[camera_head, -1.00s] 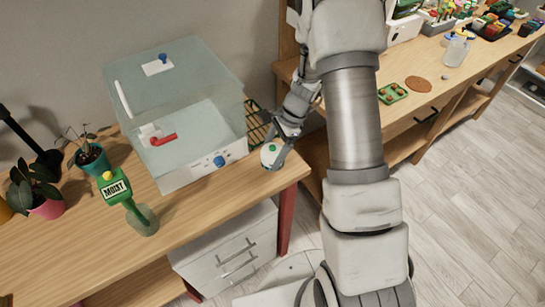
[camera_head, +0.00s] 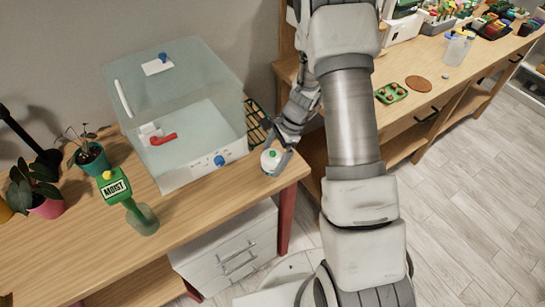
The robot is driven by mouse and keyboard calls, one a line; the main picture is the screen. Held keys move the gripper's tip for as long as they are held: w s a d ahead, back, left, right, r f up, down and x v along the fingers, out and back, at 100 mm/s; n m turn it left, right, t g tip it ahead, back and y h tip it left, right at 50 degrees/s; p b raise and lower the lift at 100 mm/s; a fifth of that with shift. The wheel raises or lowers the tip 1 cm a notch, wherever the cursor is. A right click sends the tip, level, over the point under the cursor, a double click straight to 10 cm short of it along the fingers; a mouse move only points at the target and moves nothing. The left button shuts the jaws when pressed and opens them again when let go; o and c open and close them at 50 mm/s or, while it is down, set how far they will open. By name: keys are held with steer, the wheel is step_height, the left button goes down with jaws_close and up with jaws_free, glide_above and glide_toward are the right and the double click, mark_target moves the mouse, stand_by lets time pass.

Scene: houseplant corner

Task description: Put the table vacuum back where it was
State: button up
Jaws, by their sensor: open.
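A small round white device with a green top button, which looks like the table vacuum (camera_head: 270,161), stands on the right end of the wooden table, near its front edge. My gripper (camera_head: 276,148) is open and reaches down to it from behind and the right. One finger shows close along its right side. Whether the fingers touch the vacuum cannot be told from this view, and its far side is partly hidden.
A clear box with a white base (camera_head: 205,171) stands just left of the vacuum. A dark grid rack (camera_head: 256,116) is behind it. The table front (camera_head: 215,203) has bare wood.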

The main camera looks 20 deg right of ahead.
steer(key=s+v, duration=0.1)
steer(key=v, duration=1)
steer(key=s+a+r+n+t+h, duration=0.1)
steer(key=s+a+r+n, duration=0.15)
steer(key=r, duration=0.45)
steer(key=s+a+r+n+t+h, duration=0.1)
steer(key=s+r+n, duration=0.25)
steer(key=r, duration=0.45)
steer(key=s+r+n+t+h, duration=0.1)
steer(key=s+r+n+t, duration=0.1)
steer(key=s+r+n, duration=0.2)
steer(key=s+r+n+t+h, duration=0.1)
steer(key=s+r+n+t, duration=0.1)
steer(key=s+n, duration=0.4)
steer(key=s+r, duration=0.1)
steer(key=s, duration=0.3)
steer(key=shift+a+r+n+h, duration=0.3)
steer(key=shift+a+r, duration=0.1)
